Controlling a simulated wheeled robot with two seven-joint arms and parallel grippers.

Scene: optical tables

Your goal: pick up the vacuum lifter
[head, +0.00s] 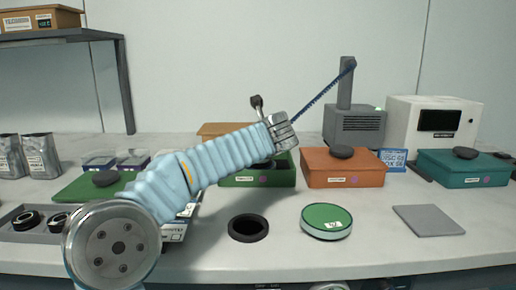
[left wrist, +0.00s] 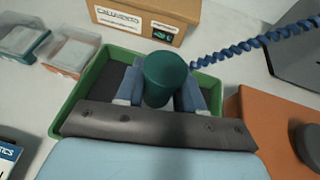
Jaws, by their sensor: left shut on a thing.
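The vacuum lifter (left wrist: 167,80) shows in the left wrist view as a dark teal cylinder between the two fingers of my left gripper (left wrist: 163,93). The gripper is shut on it. A blue coiled hose (left wrist: 240,41) runs behind the lifter toward the upper right. In the head view my left gripper (head: 282,132) is above the back of the table, and the lifter is mostly hidden there. The hose (head: 325,92) runs from near the gripper to the top of the grey pump unit's post (head: 345,85). My right gripper is not in view.
Below the gripper is an open green tray (left wrist: 68,112). An orange box (head: 342,170), a teal box (head: 462,168) and a white instrument (head: 435,118) stand to the right. A black ring (head: 262,238), a green-topped disc (head: 327,219) and a grey plate (head: 428,220) lie in front.

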